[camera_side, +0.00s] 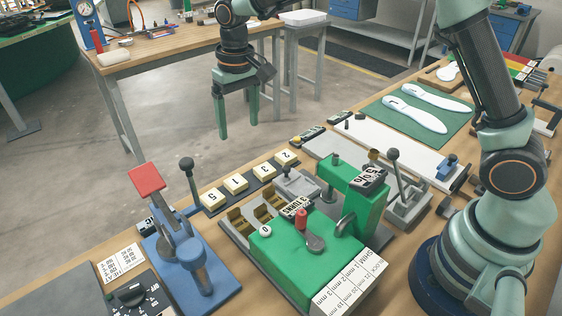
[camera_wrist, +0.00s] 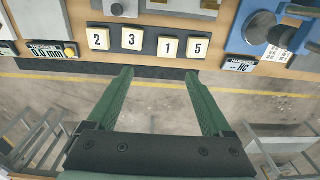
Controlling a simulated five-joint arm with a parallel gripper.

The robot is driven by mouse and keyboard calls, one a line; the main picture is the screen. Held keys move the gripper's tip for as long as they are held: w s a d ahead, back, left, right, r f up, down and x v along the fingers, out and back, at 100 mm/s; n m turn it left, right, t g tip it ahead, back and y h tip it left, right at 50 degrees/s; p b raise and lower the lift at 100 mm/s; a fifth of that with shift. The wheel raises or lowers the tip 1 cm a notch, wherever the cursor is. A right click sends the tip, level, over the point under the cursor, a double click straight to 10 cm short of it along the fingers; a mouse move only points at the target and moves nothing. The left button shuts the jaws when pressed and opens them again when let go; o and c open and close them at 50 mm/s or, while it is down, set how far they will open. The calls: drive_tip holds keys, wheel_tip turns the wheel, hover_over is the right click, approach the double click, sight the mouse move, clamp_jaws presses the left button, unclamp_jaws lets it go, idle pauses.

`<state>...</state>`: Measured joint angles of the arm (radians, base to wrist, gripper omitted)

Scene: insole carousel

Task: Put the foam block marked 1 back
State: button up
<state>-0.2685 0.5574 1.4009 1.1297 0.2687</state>
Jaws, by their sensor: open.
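The foam block marked 1 (camera_side: 236,184) is a small cream block with a black digit. It sits in the dark strip rack (camera_side: 212,208) in a row between the blocks marked 5 (camera_side: 213,197) and 3 (camera_side: 263,171); block 2 (camera_side: 287,159) is at the far end. In the wrist view block 1 (camera_wrist: 167,46) is above the gap between my fingers, with 5 (camera_wrist: 197,48) to its right. My gripper (camera_side: 237,130) is open and empty, its green fingers pointing down, beyond the bench edge and apart from the blocks. Its fingers also show in the wrist view (camera_wrist: 158,73).
A blue lever press (camera_side: 190,262) with a red pad stands left of the rack. A green machine (camera_side: 300,262) with levers is in front of it. A green mat (camera_side: 415,117) with white insoles lies further right. Open floor lies behind the bench.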

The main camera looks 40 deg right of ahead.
drive_tip(key=s+d+r+t, duration=0.2)
drive_tip(key=s+d+r, duration=0.6)
drive_tip(key=r, duration=0.1)
drive_tip(key=s+d+t, duration=0.3)
drive_tip(key=s+d, duration=0.2)
drive_tip(key=s, duration=0.6)
drive_tip(key=shift+s+f, duration=0.2)
drive_tip(key=shift+f, duration=0.05)
drive_tip(key=shift+d, duration=0.1)
